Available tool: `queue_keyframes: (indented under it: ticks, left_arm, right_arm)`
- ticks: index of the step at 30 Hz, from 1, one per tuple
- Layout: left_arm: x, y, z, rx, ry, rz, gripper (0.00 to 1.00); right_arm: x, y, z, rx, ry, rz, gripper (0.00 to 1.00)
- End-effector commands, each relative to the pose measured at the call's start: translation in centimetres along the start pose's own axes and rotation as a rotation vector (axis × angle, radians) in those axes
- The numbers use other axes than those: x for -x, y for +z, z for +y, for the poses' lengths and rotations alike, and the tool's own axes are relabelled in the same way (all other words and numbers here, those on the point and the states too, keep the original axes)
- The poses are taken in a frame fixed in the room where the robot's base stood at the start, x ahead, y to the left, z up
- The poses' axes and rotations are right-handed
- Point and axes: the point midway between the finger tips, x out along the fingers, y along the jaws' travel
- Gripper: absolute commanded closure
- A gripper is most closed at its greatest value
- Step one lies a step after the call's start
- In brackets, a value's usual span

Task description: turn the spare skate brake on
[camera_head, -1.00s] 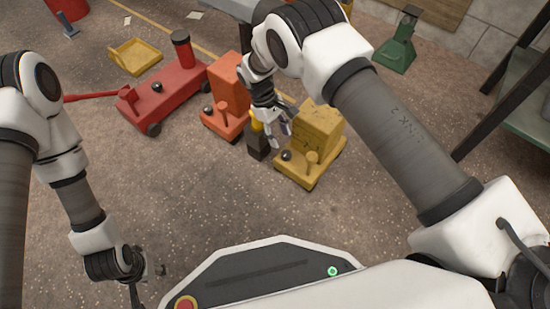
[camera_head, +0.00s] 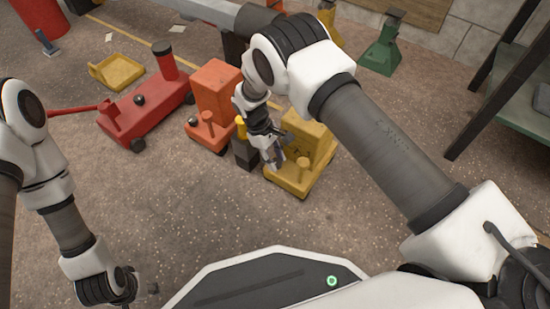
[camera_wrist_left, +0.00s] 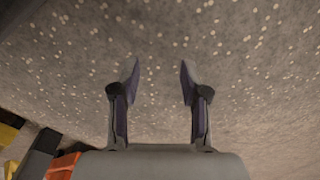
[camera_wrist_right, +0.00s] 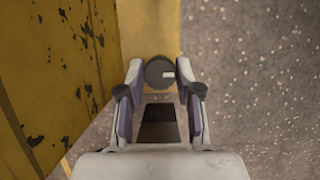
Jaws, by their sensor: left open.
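The yellow skate (camera_head: 309,145) stands on the floor at the picture's middle right, with a worn yellow block and a short yellow post (camera_head: 302,165). My right gripper (camera_head: 274,160) is over its front left part and hides its black knob in the head view. In the right wrist view the dark round knob (camera_wrist_right: 159,72), with a white mark, lies between my open fingertips, with slight gaps beside it. The orange skate (camera_head: 213,92) stands left of it with its own black knob (camera_head: 193,122). My left gripper (camera_wrist_left: 160,82) is open and empty above bare floor.
A dark block with a yellow top (camera_head: 245,152) stands between the two skates, close to my right gripper. A red floor jack (camera_head: 150,108) and a yellow tray (camera_head: 117,73) lie left. A green stand (camera_head: 384,45) is behind. The front floor is clear.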

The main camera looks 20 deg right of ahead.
Motion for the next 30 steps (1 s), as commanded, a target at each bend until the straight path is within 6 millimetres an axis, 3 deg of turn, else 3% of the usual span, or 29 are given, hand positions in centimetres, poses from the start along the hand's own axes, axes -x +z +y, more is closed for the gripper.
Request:
queue_keyframes:
  ticks: [14,30]
  left_arm:
    - [1.5,0.3,0.0,0.004,0.001,-0.010,0.55]
    - [6.4,1.3,0.1,0.020,0.006,-0.045,0.55]
  right_arm:
    - [0.2,0.1,-0.1,0.074,0.031,0.000,1.00]
    - [0.3,0.2,-0.3,0.480,0.197,-0.002,1.00]
